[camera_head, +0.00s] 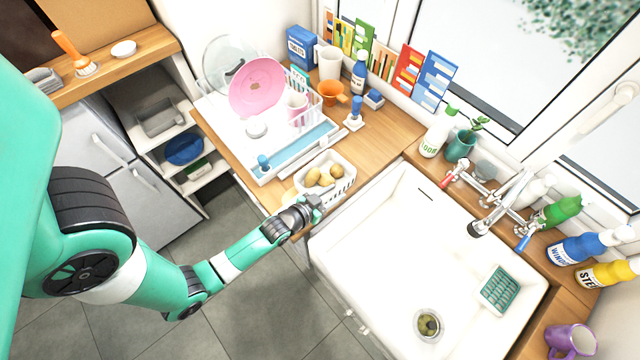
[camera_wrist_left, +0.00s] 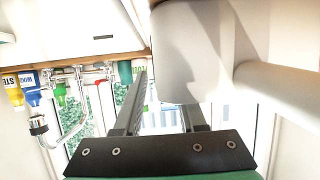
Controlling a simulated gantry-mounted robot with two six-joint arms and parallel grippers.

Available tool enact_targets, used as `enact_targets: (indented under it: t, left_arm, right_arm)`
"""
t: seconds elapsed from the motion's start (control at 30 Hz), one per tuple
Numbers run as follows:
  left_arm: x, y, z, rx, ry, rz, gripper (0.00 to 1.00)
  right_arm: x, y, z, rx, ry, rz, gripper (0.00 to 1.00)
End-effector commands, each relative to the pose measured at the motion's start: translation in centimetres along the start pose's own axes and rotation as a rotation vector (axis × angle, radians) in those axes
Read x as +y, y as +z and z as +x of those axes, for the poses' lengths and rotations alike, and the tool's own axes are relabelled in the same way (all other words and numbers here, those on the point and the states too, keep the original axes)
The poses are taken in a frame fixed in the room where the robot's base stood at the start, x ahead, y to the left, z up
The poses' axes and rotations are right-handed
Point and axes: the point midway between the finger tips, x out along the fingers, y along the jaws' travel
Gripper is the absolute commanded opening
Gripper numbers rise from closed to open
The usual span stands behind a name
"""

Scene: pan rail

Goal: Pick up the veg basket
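The veg basket (camera_head: 343,186) is white with slotted sides and holds several potatoes (camera_head: 322,176). It sits on the wooden counter near the front edge, just left of the sink. My left gripper (camera_head: 313,203) is at the basket's near side. In the left wrist view its two fingers (camera_wrist_left: 165,108) stand apart, and a large white surface (camera_wrist_left: 195,45), likely the basket's wall, lies close at them and hides the right fingertip. I cannot tell whether the fingers touch it. My right gripper is not in view.
A dish rack (camera_head: 262,175) with a pink plate (camera_head: 257,88) stands behind and left of the basket. The white sink (camera_head: 385,240) is to the right, with a tap (camera_head: 478,226) and several bottles behind it. Bare counter (camera_head: 385,128) shows behind the basket.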

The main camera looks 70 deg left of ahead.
Motion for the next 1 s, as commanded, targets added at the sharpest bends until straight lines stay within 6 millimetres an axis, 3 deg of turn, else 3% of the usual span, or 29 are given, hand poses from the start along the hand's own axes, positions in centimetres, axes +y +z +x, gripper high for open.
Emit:
enact_targets:
  t: [0.27,0.5,1.0]
  left_arm:
    - [0.01,0.03,0.59,0.0,0.0,0.0,0.4]
    - [0.01,0.04,0.57,0.0,0.0,0.0,0.0]
    - [0.02,0.03,0.55,0.0,0.0,0.0,0.0]
  right_arm:
    - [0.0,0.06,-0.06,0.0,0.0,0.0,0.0]
    - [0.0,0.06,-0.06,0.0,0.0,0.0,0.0]
    - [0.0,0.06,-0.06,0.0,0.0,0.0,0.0]
